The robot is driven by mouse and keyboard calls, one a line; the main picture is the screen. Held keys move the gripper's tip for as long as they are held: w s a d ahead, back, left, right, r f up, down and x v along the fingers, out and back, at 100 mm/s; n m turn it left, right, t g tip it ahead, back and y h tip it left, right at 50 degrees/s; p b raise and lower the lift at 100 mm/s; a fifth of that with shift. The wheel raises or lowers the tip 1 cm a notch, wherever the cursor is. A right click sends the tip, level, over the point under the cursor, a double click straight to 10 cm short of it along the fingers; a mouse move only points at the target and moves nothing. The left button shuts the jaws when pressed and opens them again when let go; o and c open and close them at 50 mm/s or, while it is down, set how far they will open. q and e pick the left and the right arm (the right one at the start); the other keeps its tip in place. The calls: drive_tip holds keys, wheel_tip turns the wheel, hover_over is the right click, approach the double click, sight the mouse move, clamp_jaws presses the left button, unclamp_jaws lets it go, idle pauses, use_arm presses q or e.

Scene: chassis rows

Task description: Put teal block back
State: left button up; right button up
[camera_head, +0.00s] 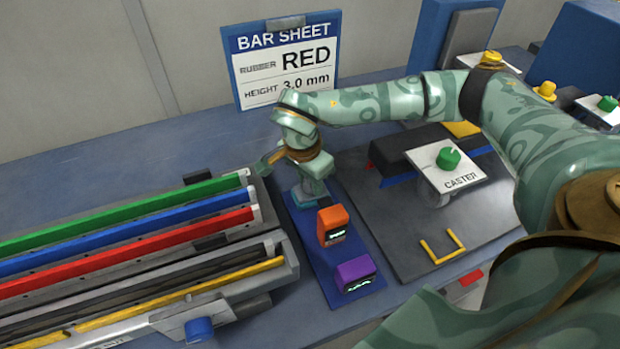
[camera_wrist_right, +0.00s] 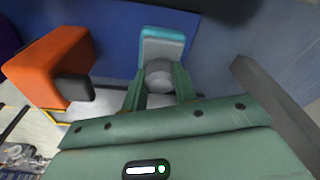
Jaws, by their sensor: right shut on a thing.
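The teal block (camera_wrist_right: 163,40) shows in the right wrist view with a grey round part on its near side. My right gripper (camera_wrist_right: 159,76) is shut on it, with one green finger on each side of the grey part. In the head view my right gripper (camera_head: 312,190) points down at the far end of a narrow blue mat (camera_head: 318,277). The teal block (camera_head: 303,199) shows there only in part, under the fingers. I cannot tell whether it touches the mat. My left gripper is not in view.
An orange block (camera_head: 333,226) and a purple block (camera_head: 356,274) stand on the mat nearer to me. Coloured bars (camera_head: 130,232) lie in a rack at left. A dark board with a CASTER plate (camera_head: 450,168) is at right. A BAR SHEET sign (camera_head: 283,60) stands behind.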

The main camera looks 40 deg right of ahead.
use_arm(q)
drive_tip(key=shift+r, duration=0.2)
use_arm(e)
drive_tip(key=shift+s+f, duration=0.1)
drive_tip(key=shift+f, duration=0.15)
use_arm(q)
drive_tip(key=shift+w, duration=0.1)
use_arm(e)
drive_tip(key=o, duration=1)
use_arm(q)
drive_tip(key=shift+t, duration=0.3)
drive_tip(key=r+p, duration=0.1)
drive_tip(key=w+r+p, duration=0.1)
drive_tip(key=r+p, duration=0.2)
drive_tip(key=p, duration=0.1)
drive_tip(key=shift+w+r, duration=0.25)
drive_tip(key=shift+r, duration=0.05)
use_arm(e)
drive_tip(key=r, duration=0.5)
drive_tip(key=a+r, duration=0.1)
drive_tip(key=r, duration=0.4)
drive_tip(key=a+r, duration=0.1)
drive_tip(key=r, duration=0.5)
drive_tip(key=shift+s+a+r, duration=0.1)
drive_tip(key=shift+a, duration=0.15)
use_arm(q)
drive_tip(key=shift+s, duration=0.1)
use_arm(e)
drive_tip(key=shift+s, duration=0.1)
